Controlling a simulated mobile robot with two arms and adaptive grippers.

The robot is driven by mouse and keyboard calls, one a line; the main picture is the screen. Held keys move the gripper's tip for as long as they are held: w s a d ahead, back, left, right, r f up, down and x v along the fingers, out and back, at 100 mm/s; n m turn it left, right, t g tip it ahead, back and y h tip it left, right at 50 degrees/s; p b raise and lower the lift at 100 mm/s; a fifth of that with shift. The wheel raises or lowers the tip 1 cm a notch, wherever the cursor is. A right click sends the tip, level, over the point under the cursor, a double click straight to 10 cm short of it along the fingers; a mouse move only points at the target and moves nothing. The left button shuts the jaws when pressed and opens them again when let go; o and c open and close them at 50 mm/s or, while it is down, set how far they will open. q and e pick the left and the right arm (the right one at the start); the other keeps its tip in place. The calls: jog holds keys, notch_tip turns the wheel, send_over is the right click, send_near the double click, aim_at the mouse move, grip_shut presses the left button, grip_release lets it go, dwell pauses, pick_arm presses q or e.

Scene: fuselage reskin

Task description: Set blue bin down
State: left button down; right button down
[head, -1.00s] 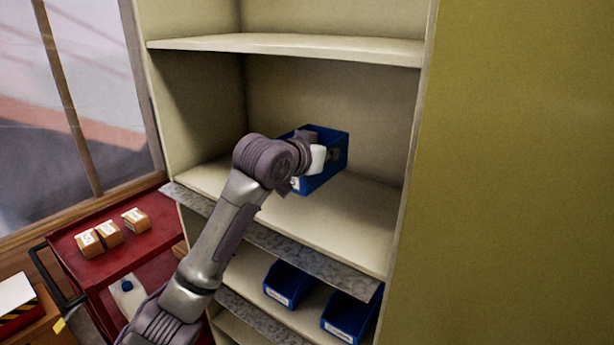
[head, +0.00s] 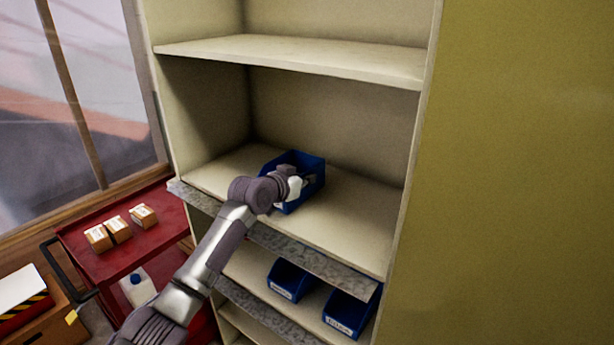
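The blue bin (head: 312,175) is at the middle shelf (head: 352,225) of the cream cabinet, towards its left half. It looks upright and at or very near the shelf surface; I cannot tell if its underside touches. My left gripper (head: 303,184) reaches in from the lower left and appears shut on the bin. The fingertips are small and partly hidden at the bin, and my wrist covers its near left side. My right gripper is not in view.
Two other blue bins, a left one (head: 288,281) and a right one (head: 347,314), sit on the shelf below. The middle shelf is clear right of the held bin. A red cart (head: 108,262) with small boxes stands at left. An upper shelf (head: 300,57) lies overhead.

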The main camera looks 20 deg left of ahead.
pick_arm(q)
jog(key=shift+f, duration=0.1)
jog(key=c, duration=1.3)
grip_release()
jog(key=shift+c, duration=0.2)
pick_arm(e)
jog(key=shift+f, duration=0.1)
